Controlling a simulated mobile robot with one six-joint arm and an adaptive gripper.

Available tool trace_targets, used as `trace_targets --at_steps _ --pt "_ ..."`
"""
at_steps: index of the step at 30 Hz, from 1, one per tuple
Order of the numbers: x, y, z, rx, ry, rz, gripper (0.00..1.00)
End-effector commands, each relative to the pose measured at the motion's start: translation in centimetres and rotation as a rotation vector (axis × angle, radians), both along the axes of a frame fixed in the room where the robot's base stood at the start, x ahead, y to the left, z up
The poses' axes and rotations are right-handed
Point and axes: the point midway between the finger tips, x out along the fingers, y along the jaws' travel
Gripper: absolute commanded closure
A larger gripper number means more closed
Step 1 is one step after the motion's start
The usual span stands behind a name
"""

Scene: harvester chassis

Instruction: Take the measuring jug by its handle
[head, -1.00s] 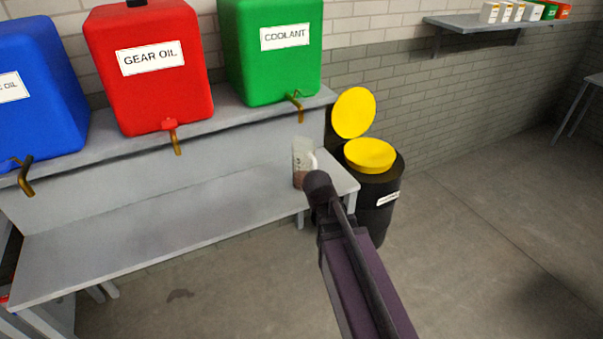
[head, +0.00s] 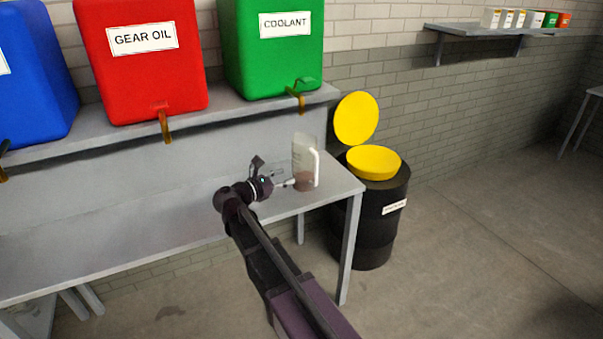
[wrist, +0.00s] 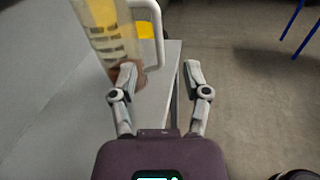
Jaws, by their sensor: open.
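The measuring jug (head: 304,165) stands upright on the right end of the grey bench. It is clear, with reddish-brown liquid low in it and a white handle (head: 317,168) on its right side. In the wrist view the jug (wrist: 108,35) is at the upper left, with its handle (wrist: 158,30) pointing right. My gripper (head: 288,183) is just left of the jug in the head view. In the wrist view my gripper (wrist: 160,72) is open with nothing between its fingers. The left finger overlaps the jug's lower part in the picture; I cannot tell whether they touch.
The bench (head: 130,240) is otherwise clear. Above it, a shelf holds blue (head: 35,75), red gear oil (head: 142,60) and green coolant (head: 270,50) tanks with brass taps. A black drum (head: 378,225) with an open yellow lid (head: 356,118) stands right of the bench.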

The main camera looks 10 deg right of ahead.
Motion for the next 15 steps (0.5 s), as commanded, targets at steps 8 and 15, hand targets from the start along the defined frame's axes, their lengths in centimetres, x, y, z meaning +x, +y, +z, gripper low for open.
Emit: trace_targets --at_steps 8,15 --pt "0.32 0.93 0.39 -0.059 0.018 0.014 0.39" --pt "0.36 0.79 0.36 -0.056 0.017 0.012 0.39"
